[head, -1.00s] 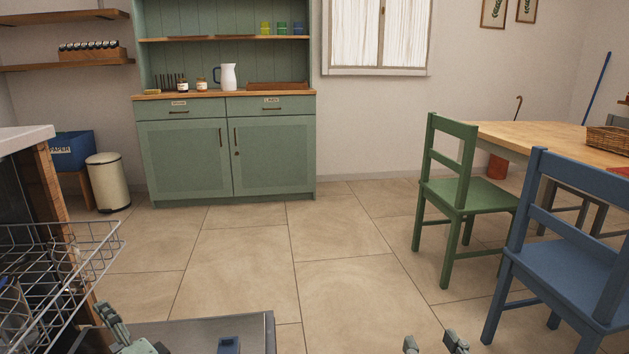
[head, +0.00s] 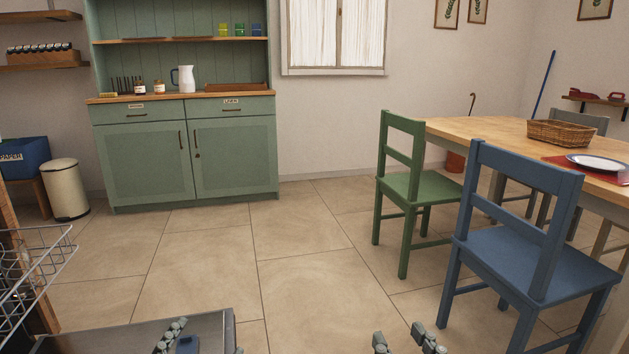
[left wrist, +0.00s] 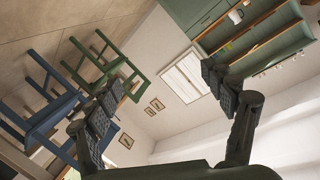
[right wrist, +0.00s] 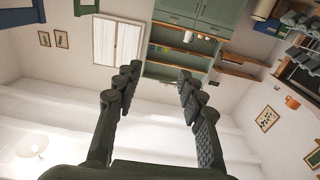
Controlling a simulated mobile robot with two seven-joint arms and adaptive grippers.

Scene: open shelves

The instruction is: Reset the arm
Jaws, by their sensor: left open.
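My right gripper (head: 405,341) shows at the bottom edge of the head view, with its two fingertips apart. In the right wrist view my right gripper (right wrist: 156,82) is open, with nothing between its fingers. My left gripper (head: 203,344) is partly in the head view at the bottom, in front of the open dishwasher door. In the left wrist view my left gripper (left wrist: 163,86) is open and empty. Most of both arms is out of the head view.
An open dishwasher door (head: 135,338) and wire rack (head: 45,262) are at lower left. A blue chair (head: 525,250), green chair (head: 408,187) and table (head: 470,130) stand right. A green dresser (head: 150,165) and bin (head: 67,188) are behind. The middle floor is clear.

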